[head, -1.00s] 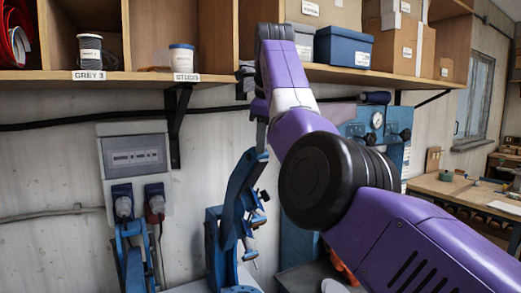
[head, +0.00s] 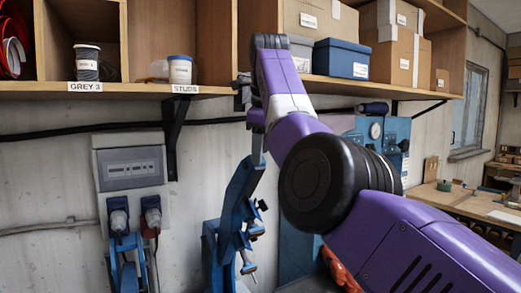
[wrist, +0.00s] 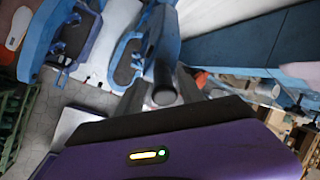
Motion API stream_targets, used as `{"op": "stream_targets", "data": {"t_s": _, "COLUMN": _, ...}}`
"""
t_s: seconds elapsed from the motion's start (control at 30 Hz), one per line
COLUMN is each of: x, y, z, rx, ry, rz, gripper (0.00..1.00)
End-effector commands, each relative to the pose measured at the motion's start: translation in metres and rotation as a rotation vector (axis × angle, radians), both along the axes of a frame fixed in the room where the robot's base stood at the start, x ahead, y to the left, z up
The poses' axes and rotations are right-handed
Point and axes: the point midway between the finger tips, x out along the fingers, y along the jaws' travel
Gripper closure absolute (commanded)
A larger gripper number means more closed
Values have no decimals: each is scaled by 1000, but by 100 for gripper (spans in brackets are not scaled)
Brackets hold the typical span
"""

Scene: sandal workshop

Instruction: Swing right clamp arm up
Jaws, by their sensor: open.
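A blue clamp arm (head: 240,195) stands steeply raised in the head view, leaning right toward its top. I take it as the right one. My gripper (head: 257,148) is at its upper end, pointing down. In the wrist view a dark round handle end (wrist: 163,94) sits between the two grey fingers of my gripper (wrist: 180,92), with the blue arm (wrist: 128,55) beyond it. The fingers are open, and I cannot tell whether they touch the handle. Another blue clamp part (head: 128,270) shows at lower left, and a similar blue arm is at left in the wrist view (wrist: 60,30).
A shelf (head: 215,91) with boxes and jars runs above the clamp, close to my arm. A grey socket box (head: 130,165) with two plugs is on the wall at left. A blue machine (head: 385,140) stands behind my arm. A workbench (head: 455,200) is at right.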

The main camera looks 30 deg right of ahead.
Motion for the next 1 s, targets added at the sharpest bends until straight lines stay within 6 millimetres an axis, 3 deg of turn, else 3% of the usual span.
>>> {"op": "stream_targets", "data": {"t_s": 0.17, "x": -6, "y": 2, "z": 13, "rx": 0, "ry": -1, "rz": -1, "gripper": 55}}
{"op": "stream_targets", "data": {"t_s": 0.5, "x": -26, "y": 11, "z": 62, "rx": 0, "ry": -2, "rz": 1, "gripper": 55}}
{"op": "stream_targets", "data": {"t_s": 1.0, "x": -31, "y": 13, "z": 70, "rx": 0, "ry": -1, "rz": 1, "gripper": 55}}
